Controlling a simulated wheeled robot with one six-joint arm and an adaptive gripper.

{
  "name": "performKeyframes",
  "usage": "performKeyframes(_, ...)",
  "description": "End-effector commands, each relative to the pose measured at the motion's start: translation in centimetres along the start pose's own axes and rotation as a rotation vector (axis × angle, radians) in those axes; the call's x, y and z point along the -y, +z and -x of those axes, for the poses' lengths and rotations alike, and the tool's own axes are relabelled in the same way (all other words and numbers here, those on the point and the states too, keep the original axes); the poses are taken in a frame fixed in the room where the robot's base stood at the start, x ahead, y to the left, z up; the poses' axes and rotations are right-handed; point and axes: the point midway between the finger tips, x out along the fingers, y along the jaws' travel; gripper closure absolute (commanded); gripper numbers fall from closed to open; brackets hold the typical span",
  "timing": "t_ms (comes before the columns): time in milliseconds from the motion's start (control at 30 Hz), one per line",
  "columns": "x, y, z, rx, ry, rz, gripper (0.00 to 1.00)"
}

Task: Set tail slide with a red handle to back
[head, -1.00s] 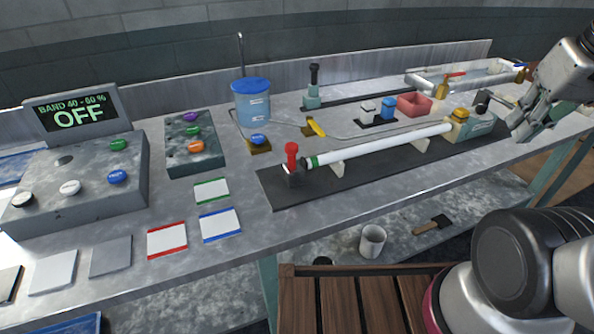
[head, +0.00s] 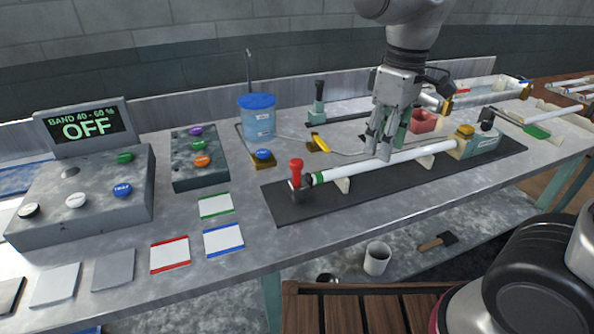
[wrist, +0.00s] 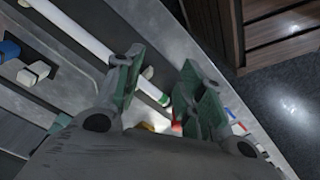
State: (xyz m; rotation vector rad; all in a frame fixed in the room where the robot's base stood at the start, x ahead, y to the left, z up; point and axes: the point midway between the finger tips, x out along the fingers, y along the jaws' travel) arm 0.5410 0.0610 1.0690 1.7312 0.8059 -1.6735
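The tail slide with the red handle (head: 296,172) stands upright at the left end of the dark base plate (head: 284,209), beside the green-banded end of the white glass tube (head: 383,166). My gripper (head: 384,147) points down above the middle of the tube, to the right of the red handle. Its fingers are apart and nothing is between them. In the wrist view my gripper (wrist: 158,80) also shows open, with the tube (wrist: 75,32) running behind the left finger. A blurred red patch (wrist: 176,128) low between the fingers may be the handle.
A blue-lidded container (head: 256,118) and a yellow lever (head: 320,143) stand behind the tube. A red bin (head: 424,122) is to the right of my gripper. A control box (head: 80,197) with an OFF display (head: 86,124) fills the left. Flat cards lie at the front.

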Motion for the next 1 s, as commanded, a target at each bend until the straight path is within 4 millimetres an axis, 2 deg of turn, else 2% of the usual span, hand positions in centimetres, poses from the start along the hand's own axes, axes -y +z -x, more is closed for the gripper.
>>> performKeyframes(33,1.9,-2.6,-1.0,0.030,-0.008,0.138,0.61)
performKeyframes(233,8.1,-10.7,-3.8,0.081,-0.031,0.684,0.61)
performKeyframes(300,8.6,-12.5,-3.9,0.073,-0.034,0.831,0.61)
performKeyframes(400,8.5,-14.2,-2.9,0.037,-0.025,0.994,0.61)
performKeyframes(533,8.5,-14.6,-2.5,0.025,-0.023,1.162,0.61)
performKeyframes(667,8.4,-14.6,-2.9,0.025,-0.025,1.241,0.61)
performKeyframes(767,8.4,-14.5,-4.0,0.027,-0.026,1.249,0.61)
performKeyframes(1000,8.4,-14.3,-8.0,0.028,-0.026,1.246,0.61)
